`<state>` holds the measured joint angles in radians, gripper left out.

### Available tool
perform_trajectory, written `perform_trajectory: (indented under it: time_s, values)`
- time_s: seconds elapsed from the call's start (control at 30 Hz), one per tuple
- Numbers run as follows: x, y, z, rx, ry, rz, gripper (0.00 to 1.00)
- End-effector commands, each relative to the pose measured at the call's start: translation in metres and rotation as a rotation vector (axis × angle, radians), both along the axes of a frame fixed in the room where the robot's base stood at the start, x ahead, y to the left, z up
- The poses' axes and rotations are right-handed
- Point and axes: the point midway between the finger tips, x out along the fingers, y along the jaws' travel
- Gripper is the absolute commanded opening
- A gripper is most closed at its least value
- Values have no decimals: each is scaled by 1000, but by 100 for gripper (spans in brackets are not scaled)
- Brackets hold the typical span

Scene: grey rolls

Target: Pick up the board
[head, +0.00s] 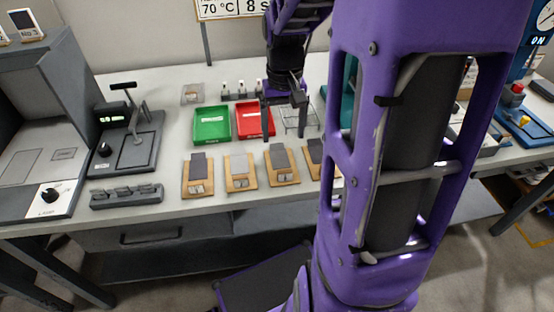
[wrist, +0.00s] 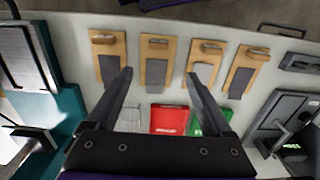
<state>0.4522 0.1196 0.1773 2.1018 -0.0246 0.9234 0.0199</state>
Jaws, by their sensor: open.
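Several wooden boards with dark or light grey pads lie in a row along the table's front. In the head view they are the far-left board (head: 198,176), the second board (head: 240,172), the third board (head: 282,165) and a partly hidden board (head: 316,152) behind my arm. My gripper (head: 284,134) is open and empty above the table, behind the third board. In the wrist view my gripper (wrist: 160,76) has its fingertips on either side of one board (wrist: 157,52), which lies beyond them. Other boards (wrist: 110,50) (wrist: 206,55) (wrist: 243,70) flank it.
A dark press-like device (head: 128,140) and a grey block (head: 127,195) stand left. Bare table shows between boards and trays.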

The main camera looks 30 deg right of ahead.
Motion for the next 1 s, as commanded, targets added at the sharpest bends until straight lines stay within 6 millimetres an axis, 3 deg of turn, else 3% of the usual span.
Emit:
perform_trajectory:
  time_s: [0.1, 0.3, 0.57, 0.83, 1.0]
  values:
    - [-1, 0, -31, 1, 5, 1, 85]
    - [-1, -1, -67, 0, 2, 1, 85]
    - [-2, -1, -85, -1, 0, 1, 85]
    - [-9, -2, -124, -1, 1, 1, 85]
    - [-9, -2, -132, -2, -2, 1, 85]
